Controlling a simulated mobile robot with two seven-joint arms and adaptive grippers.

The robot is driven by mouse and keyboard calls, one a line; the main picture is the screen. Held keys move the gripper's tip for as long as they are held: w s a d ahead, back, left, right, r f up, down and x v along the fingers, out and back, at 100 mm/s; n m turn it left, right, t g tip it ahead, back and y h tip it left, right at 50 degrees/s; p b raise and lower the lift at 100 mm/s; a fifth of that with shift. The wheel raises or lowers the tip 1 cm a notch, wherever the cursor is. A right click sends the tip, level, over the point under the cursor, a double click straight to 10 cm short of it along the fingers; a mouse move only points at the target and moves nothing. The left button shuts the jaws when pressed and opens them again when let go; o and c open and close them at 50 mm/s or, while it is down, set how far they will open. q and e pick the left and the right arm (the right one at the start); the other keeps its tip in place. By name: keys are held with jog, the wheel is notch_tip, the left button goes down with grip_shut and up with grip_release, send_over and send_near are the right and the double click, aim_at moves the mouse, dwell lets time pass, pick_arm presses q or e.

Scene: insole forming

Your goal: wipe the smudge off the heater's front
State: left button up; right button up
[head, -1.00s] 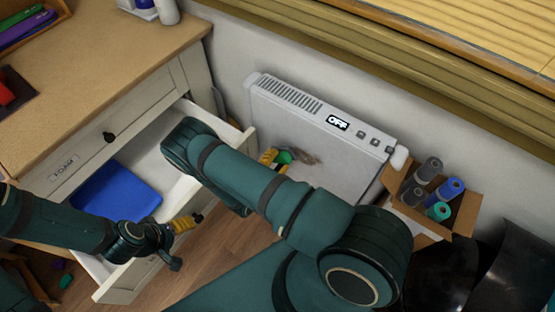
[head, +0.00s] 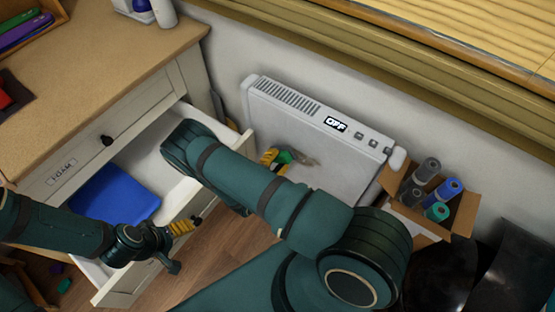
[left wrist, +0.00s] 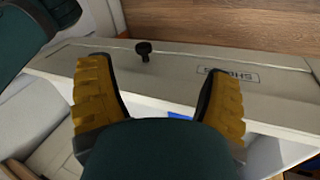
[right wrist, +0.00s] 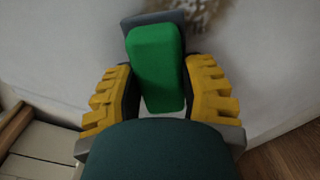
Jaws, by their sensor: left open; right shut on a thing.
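The white heater (head: 335,165) stands against the wall, its display reading OFF. A brownish smudge (head: 309,162) is on its front. It also shows at the top of the right wrist view (right wrist: 205,12). My right gripper (head: 273,158) is shut on a green block (head: 285,158), beside the smudge's left in the head view. The right wrist view shows the block (right wrist: 156,65) between the yellow fingers, with a dark grey end towards the heater; I cannot tell whether it touches. My left gripper (head: 184,228) is open and empty by the open drawer's front (left wrist: 250,95).
The open drawer (head: 152,270) holds a blue item (head: 115,193) and juts out from the desk (head: 110,65) left of the heater. A cardboard box (head: 460,218) with several rolls stands right of the heater. Wooden floor (head: 222,258) shows between.

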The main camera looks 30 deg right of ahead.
aim_at(288, 163)
jog(key=shift+w+d, duration=0.15)
jog(key=shift+d, duration=0.25)
